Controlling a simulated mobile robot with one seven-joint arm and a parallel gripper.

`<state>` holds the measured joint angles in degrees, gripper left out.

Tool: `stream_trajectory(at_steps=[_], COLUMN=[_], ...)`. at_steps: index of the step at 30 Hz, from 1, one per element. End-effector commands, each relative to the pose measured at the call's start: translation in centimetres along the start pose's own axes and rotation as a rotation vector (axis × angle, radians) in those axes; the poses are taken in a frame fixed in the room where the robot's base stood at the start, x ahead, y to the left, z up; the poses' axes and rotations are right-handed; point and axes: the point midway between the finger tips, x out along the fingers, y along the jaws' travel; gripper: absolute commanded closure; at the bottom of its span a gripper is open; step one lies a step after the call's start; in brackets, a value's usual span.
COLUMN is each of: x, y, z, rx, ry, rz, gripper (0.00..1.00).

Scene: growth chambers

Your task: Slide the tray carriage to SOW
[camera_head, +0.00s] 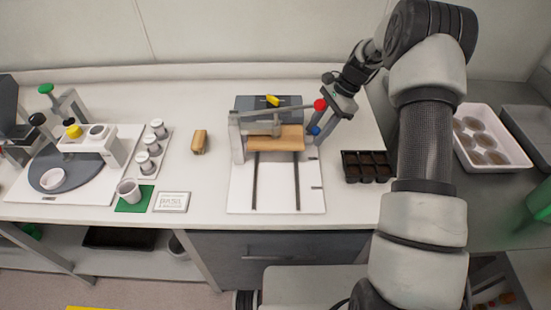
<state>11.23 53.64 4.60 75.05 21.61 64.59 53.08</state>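A white base board (310,200) carries two dark parallel rails (296,185) running toward its front edge. A flat wooden-coloured piece, apparently the tray carriage (290,143), sits at the far end of the rails, partly under a grey gantry (237,137). A lever with a red knob (320,105) reaches right from the gantry. A blue knob (315,130) is below it. My gripper (325,120) is at the right of the gantry, close to both knobs. Its fingers are small and partly hidden, so contact is unclear. No SOW marking is readable; small dark marks show on the board's right side.
A black cell tray (366,167) stands right of the board, near my arm. A wooden block (199,142), a rack of white-capped jars (148,163) and a labelled card (171,202) are to the left. The board's front half is clear.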

Motion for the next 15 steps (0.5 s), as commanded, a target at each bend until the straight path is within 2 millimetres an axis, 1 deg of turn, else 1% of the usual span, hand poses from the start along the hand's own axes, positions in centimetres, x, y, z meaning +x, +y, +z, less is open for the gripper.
stream_trajectory(at_steps=[8,11,15], x=[-0.1,-0.6,-1.8], y=[0.0,0.0,0.0], z=[0.1,0.3,0.9], rx=[0.0,-0.001,-0.001], ry=[0.0,0.0,0.0], rz=[0.0,-0.001,-0.001], gripper=[0.59,0.59,0.59])
